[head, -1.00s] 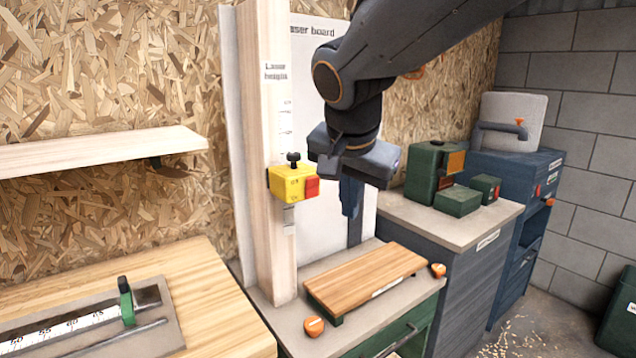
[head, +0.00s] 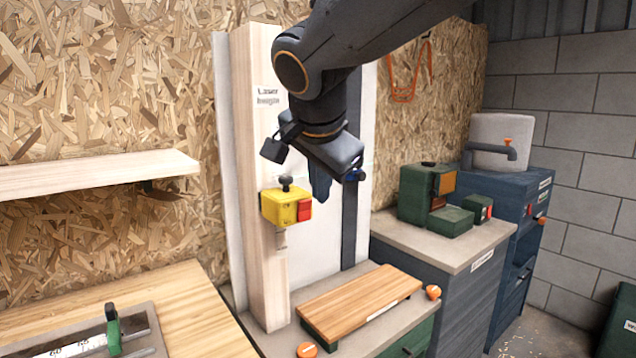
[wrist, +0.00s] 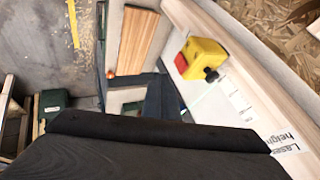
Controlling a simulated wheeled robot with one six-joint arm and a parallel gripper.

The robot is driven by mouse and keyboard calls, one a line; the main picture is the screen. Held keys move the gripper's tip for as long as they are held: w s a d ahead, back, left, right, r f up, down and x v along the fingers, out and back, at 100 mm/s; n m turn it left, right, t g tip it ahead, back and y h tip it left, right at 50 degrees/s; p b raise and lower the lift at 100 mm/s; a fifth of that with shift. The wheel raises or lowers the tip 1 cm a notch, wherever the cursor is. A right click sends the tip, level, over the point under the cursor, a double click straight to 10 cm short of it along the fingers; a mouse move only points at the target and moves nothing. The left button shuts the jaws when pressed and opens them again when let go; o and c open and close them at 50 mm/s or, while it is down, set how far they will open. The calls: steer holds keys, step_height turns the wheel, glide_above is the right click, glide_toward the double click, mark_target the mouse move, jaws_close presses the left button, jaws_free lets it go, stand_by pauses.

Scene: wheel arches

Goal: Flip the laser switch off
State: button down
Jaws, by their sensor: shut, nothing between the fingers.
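The yellow laser box (head: 280,207) is mounted on an upright wooden post, with a black knob (head: 286,183) on top and a red switch (head: 305,210) on its right face. My gripper (head: 320,190) points down, just right of and slightly above the box, apart from it as far as I can tell. Its fingers are shut and empty. In the wrist view the yellow box (wrist: 204,62) with its black knob shows at the upper right, and the red part (wrist: 183,58) at its left edge. The fingertips are hard to make out there.
The post (head: 262,260) and white laser board stand behind. A shelf (head: 90,172) juts out at left. Green machines (head: 428,198) stand on the cabinet at right.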

mark_target(305, 210)
steer(key=w+a+f+p, duration=0.1)
steer(key=w+f+p, duration=0.2)
steer(key=w+f, duration=0.2)
steer(key=shift+w+a, duration=0.4)
steer(key=shift+w, duration=1)
